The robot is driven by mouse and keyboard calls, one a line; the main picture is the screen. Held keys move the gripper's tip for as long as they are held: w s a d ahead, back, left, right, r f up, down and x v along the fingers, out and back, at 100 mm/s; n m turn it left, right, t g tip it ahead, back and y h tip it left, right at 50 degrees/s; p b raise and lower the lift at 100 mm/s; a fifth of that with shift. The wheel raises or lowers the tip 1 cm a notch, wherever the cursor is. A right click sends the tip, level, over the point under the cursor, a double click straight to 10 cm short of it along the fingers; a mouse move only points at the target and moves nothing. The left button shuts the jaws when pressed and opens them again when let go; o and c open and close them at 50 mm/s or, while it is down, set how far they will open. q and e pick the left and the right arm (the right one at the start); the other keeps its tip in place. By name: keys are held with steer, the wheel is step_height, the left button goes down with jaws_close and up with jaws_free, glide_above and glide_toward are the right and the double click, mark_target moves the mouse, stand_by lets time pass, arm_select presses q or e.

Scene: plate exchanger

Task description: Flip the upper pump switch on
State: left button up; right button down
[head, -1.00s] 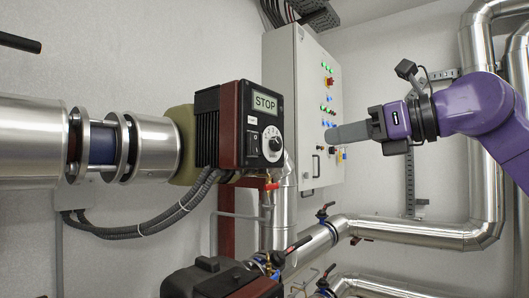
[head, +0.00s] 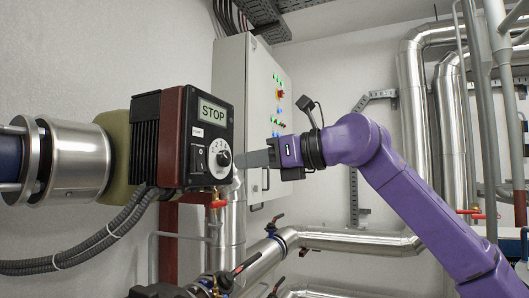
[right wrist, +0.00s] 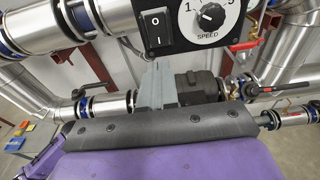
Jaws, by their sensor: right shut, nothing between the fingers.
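The upper pump (head: 171,127) is a black and dark red box on the pipe with a display reading STOP (head: 212,112). Its black rocker switch (head: 197,157) is left of the speed dial (head: 220,160). My left gripper is not in view.
A grey control cabinet (head: 228,75) stands behind the pump. A lower pump (head: 160,291) shows at the bottom edge. Red-handled valves (head: 218,203) and steel pipes (head: 365,242) are below and to the right. Corrugated cables (head: 95,248) run left from the pump.

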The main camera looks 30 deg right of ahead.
mark_target(202, 168)
steer(key=p+x, duration=0.2)
steer(key=x, duration=0.6)
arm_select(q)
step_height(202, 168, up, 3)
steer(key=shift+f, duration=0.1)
